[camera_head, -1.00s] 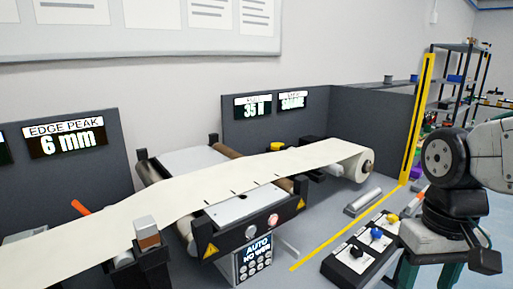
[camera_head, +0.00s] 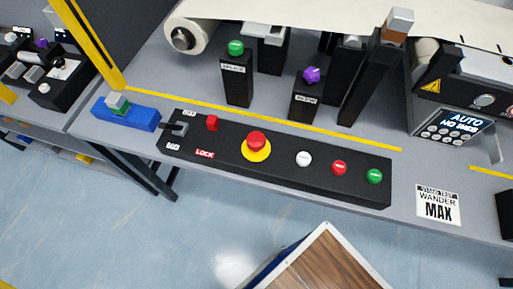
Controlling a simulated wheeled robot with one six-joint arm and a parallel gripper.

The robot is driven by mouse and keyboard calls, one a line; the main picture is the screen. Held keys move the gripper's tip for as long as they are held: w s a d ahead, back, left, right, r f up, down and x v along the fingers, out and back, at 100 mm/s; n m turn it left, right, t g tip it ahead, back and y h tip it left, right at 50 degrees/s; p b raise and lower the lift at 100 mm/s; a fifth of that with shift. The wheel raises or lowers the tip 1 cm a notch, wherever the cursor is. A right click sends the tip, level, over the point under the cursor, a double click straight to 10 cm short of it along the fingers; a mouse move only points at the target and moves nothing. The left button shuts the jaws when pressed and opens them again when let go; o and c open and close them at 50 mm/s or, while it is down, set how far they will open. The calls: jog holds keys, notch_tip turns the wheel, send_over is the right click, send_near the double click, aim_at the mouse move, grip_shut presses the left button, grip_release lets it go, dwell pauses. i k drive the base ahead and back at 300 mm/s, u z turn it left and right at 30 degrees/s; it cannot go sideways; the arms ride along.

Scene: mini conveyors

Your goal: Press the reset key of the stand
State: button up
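A long black control panel (camera_head: 227,145) lies along the front of the grey bench. It carries a red mushroom button (camera_head: 257,141) on a yellow ring, a white round button (camera_head: 304,158), a red round button (camera_head: 339,167) and a green round button (camera_head: 375,176). My gripper is out of view.
Black posts with a green knob (camera_head: 236,47) and a purple knob (camera_head: 311,75) stand behind the panel. A blue block (camera_head: 126,113) sits left. A wood-topped surface (camera_head: 330,264) is at the bottom; blue floor shows beside it.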

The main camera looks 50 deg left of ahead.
aim_at(303, 159)
jog(key=u, duration=0.55)
jog(key=k, duration=0.2)
jog(key=u, duration=1.2)
jog(key=i, duration=0.4)
jog(key=z, duration=0.1)
